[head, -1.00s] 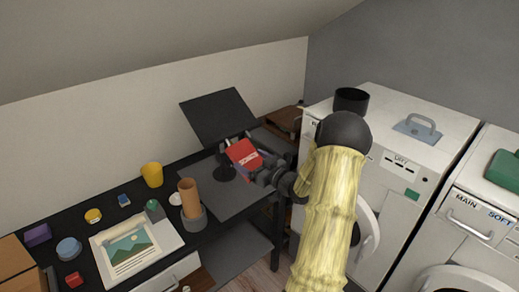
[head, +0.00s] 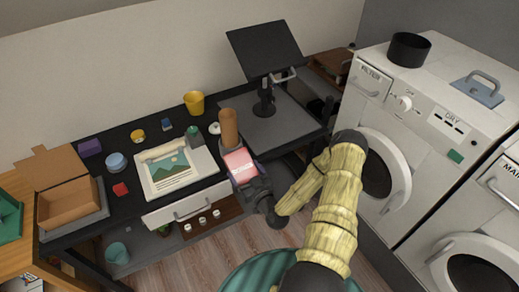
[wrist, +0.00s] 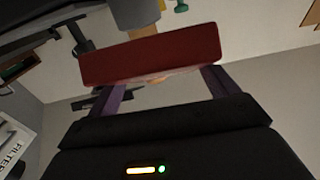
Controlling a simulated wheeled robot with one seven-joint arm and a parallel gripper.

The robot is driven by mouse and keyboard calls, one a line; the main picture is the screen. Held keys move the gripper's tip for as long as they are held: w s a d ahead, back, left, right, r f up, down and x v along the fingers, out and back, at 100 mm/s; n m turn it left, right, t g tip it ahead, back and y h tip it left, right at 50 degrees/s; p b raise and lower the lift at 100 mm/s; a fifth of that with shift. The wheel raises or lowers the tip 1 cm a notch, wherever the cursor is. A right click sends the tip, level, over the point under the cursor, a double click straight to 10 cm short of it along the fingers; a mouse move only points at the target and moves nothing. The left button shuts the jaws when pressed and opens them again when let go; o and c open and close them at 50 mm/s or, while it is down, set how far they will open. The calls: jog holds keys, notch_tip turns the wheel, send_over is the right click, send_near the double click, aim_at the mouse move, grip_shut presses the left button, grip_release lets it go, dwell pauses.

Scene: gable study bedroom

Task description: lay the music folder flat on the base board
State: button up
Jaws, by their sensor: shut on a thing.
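The music folder (head: 239,164) looks like a small red, thick, book-like block with a paler face in the head view. My gripper (head: 241,174) is shut on it and holds it tilted near the desk's front edge, in front of the brown cylinder. In the wrist view, the red folder (wrist: 152,55) lies across the two purple fingers of my gripper (wrist: 160,85). The base board, which I take to be the flat grey board (head: 262,132) under the black stand, lies on the desk to the right of the folder. The folder is apart from it.
A black stand (head: 265,50) with a tilted panel rises from the grey board. The brown cylinder (head: 229,125) and a yellow cup (head: 195,103) stand left of the board. A picture sheet (head: 172,168) and an open cardboard box (head: 70,200) lie further left. White machines (head: 425,100) stand right.

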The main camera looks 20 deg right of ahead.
jog(key=s+a+f+m+h, duration=0.1)
jog(key=s+a+f+h, duration=0.1)
jog(key=s+a+f, duration=0.2)
jog(key=a, duration=0.3)
jog(key=shift+s+f, duration=0.2)
jog(key=shift+f, duration=0.2)
